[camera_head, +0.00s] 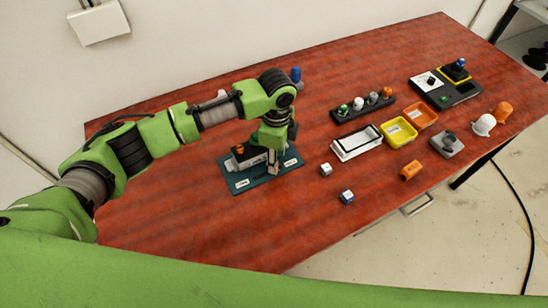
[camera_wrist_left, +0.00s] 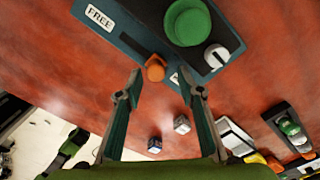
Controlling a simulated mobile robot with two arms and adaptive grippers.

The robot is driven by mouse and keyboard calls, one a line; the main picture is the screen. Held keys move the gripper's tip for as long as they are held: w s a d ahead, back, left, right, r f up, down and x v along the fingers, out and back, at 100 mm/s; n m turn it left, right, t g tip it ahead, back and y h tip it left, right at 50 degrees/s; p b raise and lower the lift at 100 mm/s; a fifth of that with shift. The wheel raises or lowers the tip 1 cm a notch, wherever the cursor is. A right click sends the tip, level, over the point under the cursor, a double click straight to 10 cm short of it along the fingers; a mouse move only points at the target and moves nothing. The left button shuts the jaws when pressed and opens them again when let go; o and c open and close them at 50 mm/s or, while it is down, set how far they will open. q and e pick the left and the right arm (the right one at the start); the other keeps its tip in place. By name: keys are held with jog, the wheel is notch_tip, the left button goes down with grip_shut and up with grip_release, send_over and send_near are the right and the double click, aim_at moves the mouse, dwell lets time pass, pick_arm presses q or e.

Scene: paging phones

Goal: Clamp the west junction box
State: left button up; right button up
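A teal board (camera_head: 270,177) lies on the red table, with a white label near its left corner. A dark block with an orange top (camera_head: 239,150) stands at its back left. My left gripper (camera_head: 272,163) points down over the board and hides part of it. In the left wrist view, the teal board (camera_wrist_left: 135,45) carries a FREE label (camera_wrist_left: 100,17), a green round part (camera_wrist_left: 187,22) and a grey-white knob (camera_wrist_left: 216,57). An orange knob (camera_wrist_left: 155,68) shows between the spread fingertips; contact is unclear. I cannot identify the west junction box. My right gripper is not in view.
Two small cubes (camera_head: 326,169) (camera_head: 347,197) lie right of the board. Beyond are white (camera_head: 343,153) and yellow (camera_head: 384,131) trays, a dark strip with several knobs (camera_head: 340,117), and an orange block (camera_head: 411,170). The table's front left is clear.

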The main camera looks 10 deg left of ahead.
pick_arm(q)
jog(key=shift+a, duration=0.1)
jog(key=shift+r, duration=0.35)
notch_tip(320, 180, up, 11)
dwell(0.7)
